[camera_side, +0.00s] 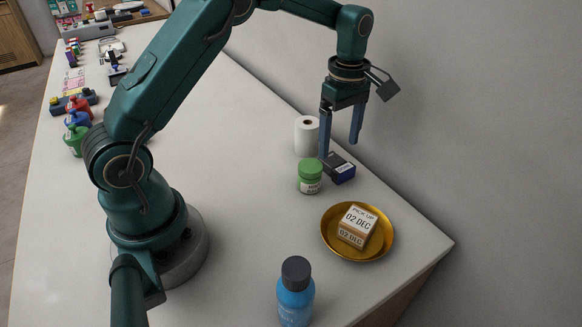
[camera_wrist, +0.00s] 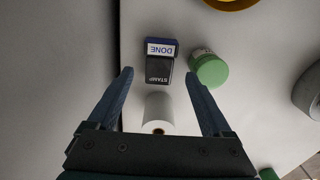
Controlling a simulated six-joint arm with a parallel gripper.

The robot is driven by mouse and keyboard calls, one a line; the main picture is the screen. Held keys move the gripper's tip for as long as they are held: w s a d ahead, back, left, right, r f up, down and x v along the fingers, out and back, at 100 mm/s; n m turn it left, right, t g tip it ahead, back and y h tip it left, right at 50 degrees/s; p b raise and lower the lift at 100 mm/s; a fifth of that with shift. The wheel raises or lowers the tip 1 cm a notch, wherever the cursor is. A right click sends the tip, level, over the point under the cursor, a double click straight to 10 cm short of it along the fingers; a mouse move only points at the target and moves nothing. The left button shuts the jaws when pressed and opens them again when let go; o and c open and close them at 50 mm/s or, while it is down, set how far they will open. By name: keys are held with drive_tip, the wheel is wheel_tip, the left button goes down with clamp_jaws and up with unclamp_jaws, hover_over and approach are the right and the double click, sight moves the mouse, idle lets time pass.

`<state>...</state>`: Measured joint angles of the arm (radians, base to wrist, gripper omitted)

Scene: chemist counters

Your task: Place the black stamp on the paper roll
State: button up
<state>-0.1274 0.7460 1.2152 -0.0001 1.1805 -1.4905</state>
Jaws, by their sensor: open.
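The black stamp (camera_side: 339,168) has a blue and white end and lies on the counter. In the wrist view the stamp (camera_wrist: 159,64) reads "STAMP" and "DONE" and lies ahead of the fingertips. The white paper roll (camera_side: 307,137) stands upright just behind and left of the stamp in the side view. It also shows in the wrist view (camera_wrist: 158,110), between my fingers and below the stamp. My gripper (camera_side: 341,147) is open and empty, pointing down above the counter near the stamp and roll. Its fingers also show in the wrist view (camera_wrist: 160,76).
A green-capped jar (camera_side: 310,176) stands close beside the stamp. A gold dish (camera_side: 328,238) holds a date box (camera_side: 358,226). A blue bottle (camera_side: 295,296) stands at the front. The wall is close behind the roll. The counter's middle is clear.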

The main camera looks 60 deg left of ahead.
drive_tip(key=shift+r, duration=0.4)
drive_tip(key=s+d+r+m+t, duration=0.3)
drive_tip(key=s+r+m, duration=0.5)
drive_tip(key=r, duration=0.1)
drive_tip(key=s+d+m+t, duration=0.1)
drive_tip(key=s+m+t, duration=0.1)
drive_tip(key=s+m, duration=0.8)
drive_tip(key=shift+s+d+t, duration=0.25)
drive_tip(key=shift+s+t, duration=0.05)
drive_tip(key=shift+s, duration=0.65)
drive_tip(key=shift+s+m, duration=0.25)
drive_tip(key=shift+m, duration=0.05)
drive_tip(key=shift+c, duration=1.1)
